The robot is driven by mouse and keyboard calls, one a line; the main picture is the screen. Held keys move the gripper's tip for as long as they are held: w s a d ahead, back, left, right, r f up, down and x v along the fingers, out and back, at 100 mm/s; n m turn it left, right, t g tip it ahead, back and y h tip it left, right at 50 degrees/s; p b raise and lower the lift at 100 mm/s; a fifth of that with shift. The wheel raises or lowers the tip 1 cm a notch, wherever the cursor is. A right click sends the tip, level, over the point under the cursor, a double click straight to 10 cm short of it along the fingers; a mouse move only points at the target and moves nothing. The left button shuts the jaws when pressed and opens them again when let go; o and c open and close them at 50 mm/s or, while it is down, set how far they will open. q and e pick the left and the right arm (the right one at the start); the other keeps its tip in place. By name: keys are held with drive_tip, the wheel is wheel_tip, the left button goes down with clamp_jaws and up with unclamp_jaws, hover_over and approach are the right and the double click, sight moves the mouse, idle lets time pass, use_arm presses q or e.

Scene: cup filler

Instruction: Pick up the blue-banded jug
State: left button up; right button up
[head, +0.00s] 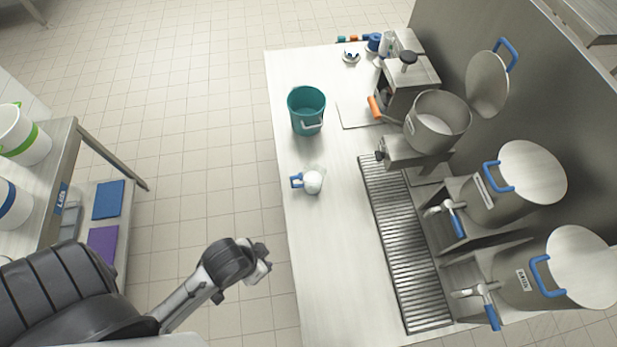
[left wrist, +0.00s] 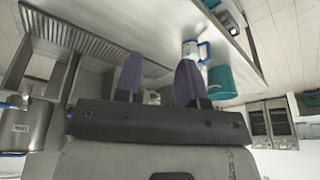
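A white container with a blue band (head: 10,206) stands on the left-hand side table, cut off by the picture's left edge. A small white jug with a blue handle (head: 313,183) stands on the steel counter; it also shows in the left wrist view (left wrist: 190,49), beyond my fingers. My left gripper (head: 264,260) is over the floor between the side table and the counter, apart from both containers. In the left wrist view its two fingers (left wrist: 158,82) are spread with nothing between them. My right gripper is not in view.
A white container with a green band (head: 24,140) stands beside the blue-banded one on the side table (head: 62,150). A teal bucket (head: 306,112) stands on the counter (head: 320,250). Steel pots (head: 437,122) and urns with taps line the counter's right side. The counter's front strip is clear.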

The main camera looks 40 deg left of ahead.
use_arm(q)
drive_tip(key=shift+w+a+r, duration=0.25)
drive_tip(key=shift+w+a, duration=0.4)
drive_tip(key=shift+w, duration=0.1)
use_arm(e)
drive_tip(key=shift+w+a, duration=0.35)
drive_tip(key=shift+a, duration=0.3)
use_arm(q)
drive_tip(key=shift+o, duration=0.2)
